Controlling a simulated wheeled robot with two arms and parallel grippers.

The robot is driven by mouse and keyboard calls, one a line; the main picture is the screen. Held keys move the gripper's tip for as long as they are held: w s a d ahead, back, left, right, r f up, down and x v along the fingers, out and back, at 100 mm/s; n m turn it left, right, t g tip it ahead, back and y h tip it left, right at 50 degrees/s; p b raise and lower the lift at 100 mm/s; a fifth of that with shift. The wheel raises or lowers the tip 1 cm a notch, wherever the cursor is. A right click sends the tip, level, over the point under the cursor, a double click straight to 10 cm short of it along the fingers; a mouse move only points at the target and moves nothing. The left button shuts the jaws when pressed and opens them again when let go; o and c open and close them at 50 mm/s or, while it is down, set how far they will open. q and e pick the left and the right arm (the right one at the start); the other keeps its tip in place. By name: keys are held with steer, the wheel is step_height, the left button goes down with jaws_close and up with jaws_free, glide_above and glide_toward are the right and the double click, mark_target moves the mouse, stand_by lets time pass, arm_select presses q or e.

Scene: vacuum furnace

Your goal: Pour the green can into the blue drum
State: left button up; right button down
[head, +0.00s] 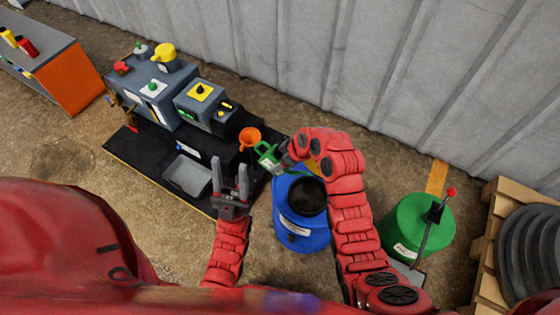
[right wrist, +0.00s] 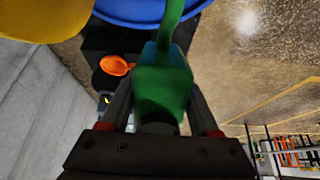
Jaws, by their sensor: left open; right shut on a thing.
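The green can (head: 267,154) is held by my right gripper (head: 281,157) at the upper left of the blue drum (head: 303,228). In the right wrist view the green can (right wrist: 162,88) sits between the two fingers, with its green spout reaching up the picture toward the blue drum (right wrist: 150,8). The drum stands on the floor with a dark round opening (head: 307,195) in its top. I cannot tell whether anything flows from the can. My left gripper (head: 230,178) is open and empty, fingers up, left of the drum.
An orange funnel (head: 249,137) is just left of the can. The grey furnace machine (head: 160,90) and a grey tray (head: 187,175) stand on a black mat at the left. A green drum (head: 415,228) with a lever pump stands at the right, beside a wooden pallet (head: 490,240).

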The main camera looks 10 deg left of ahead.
mark_target(281, 155)
steer(key=shift+r, duration=0.1)
steer(key=shift+w+r+y, duration=0.1)
steer(key=shift+r+y, duration=0.5)
steer(key=shift+r, duration=0.15)
steer(key=shift+r+t+y, duration=0.1)
steer(key=shift+t+y, duration=0.2)
steer(key=shift+d+r+y+b, duration=0.1)
steer(key=shift+r+y+b, duration=0.1)
steer(key=shift+y+b, duration=0.15)
steer(key=shift+r, duration=0.15)
steer(key=shift+d+r+y+b, duration=0.1)
steer(key=shift+r+y+b, duration=0.35)
steer(key=shift+b, duration=0.15)
steer(key=shift+t, duration=0.3)
steer(key=shift+s+d+r+t+y+b, duration=0.2)
steer(key=shift+r+y+b, duration=0.35)
steer(key=shift+b, duration=0.4)
steer(key=shift+s+d+r+t+y+b, duration=0.1)
steer(key=shift+d+r+y+b, duration=0.1)
steer(key=shift+r+y+b, duration=0.55)
